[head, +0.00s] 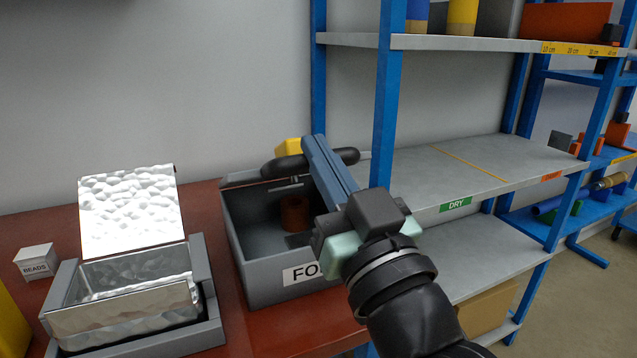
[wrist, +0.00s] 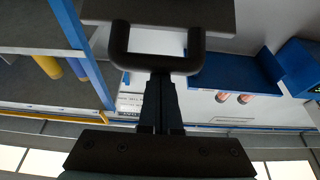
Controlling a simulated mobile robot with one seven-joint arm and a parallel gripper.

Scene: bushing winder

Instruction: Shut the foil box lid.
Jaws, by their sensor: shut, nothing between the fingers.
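A grey box (head: 262,268) with a label reading "FO", the rest hidden by my gripper, stands open on the red-brown bench. A reddish-brown cylinder (head: 294,213) is inside it. Its lid (head: 240,178) is raised at the back and seen nearly edge-on. The lid's black handle (head: 283,167) also shows in the wrist view (wrist: 155,62), on a grey panel (wrist: 158,12). My gripper (head: 314,142) is shut and empty, with its fingers crossing at the handle. In the wrist view the fingertips (wrist: 159,76) are at the handle bar; I cannot tell whether they touch.
A shiny, crinkled silver box (head: 125,305) with a raised lid (head: 130,210) sits in a grey tray at left. A small box labelled "BEADS" (head: 36,260) is beside it. A blue-posted shelf rack (head: 385,100) stands close to my arm at right. A yellow object (head: 289,148) shows behind the handle.

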